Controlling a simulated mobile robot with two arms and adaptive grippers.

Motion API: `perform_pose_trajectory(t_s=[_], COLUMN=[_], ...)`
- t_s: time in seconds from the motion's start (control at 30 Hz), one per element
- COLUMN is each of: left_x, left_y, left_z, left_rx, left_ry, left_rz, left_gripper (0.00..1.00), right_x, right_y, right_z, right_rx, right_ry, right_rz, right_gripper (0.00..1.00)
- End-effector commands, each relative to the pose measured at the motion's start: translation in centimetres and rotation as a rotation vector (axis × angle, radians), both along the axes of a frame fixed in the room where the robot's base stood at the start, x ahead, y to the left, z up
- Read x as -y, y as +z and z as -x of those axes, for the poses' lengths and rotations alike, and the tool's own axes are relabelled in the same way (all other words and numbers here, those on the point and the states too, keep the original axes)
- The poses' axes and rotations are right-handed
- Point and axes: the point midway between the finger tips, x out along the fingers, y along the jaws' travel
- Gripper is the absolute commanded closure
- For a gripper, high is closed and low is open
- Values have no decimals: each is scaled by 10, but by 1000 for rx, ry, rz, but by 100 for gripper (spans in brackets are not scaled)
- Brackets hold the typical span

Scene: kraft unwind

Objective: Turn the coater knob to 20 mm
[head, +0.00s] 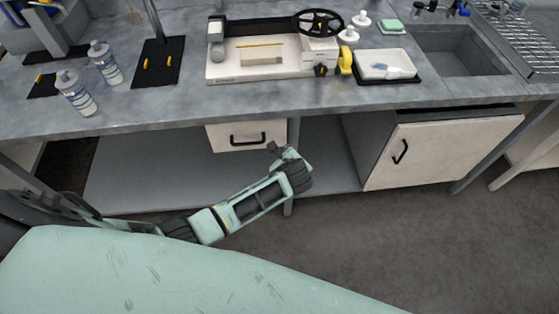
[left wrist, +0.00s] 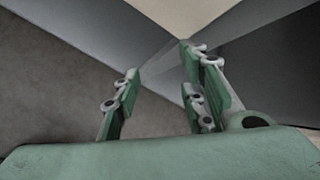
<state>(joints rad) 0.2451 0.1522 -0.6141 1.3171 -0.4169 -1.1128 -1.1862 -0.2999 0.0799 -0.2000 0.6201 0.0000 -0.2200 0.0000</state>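The coater (head: 226,70) is a cream and grey bench machine with a black handwheel (head: 318,22) at its right end. A small black star-shaped knob (head: 321,70) sits at its front right corner. No scale reading is legible. My left arm reaches in from the left, in front of the bench and below its top. The left wrist view shows my left gripper (left wrist: 160,70) open, its green-padded fingers apart with nothing between them. It is well below and apart from the knob. My right gripper is in neither view.
A yellow object (head: 346,60) stands right beside the knob, then a white tray (head: 372,65) and a sink (head: 455,55). Two clear bottles (head: 77,93) and a black-based stand (head: 158,62) are on the left. The bench's front edge and drawer (head: 225,135) are near my arm.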

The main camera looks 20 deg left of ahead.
Motion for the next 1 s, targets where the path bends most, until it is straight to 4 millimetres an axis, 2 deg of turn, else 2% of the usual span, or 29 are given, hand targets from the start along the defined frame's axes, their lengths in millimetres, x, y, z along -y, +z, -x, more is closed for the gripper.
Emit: perform_pose_trajectory(t_s=[0.2, 0.83, 0.93, 1.0], left_x=[-2, -2, -4, -7], left_y=[-15, -19, -36, -62], left_z=[9, 11, 23, 41], left_rx=[-11, -14, -31, -52], left_ry=[31, 37, 70, 126], left_rz=[41, 48, 86, 145], left_gripper=[61, 61, 61, 61], right_x=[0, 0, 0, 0], right_y=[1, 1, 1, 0], right_z=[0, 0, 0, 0], right_rx=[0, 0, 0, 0], right_ry=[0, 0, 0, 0], right_rz=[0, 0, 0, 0], right_gripper=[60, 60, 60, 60])
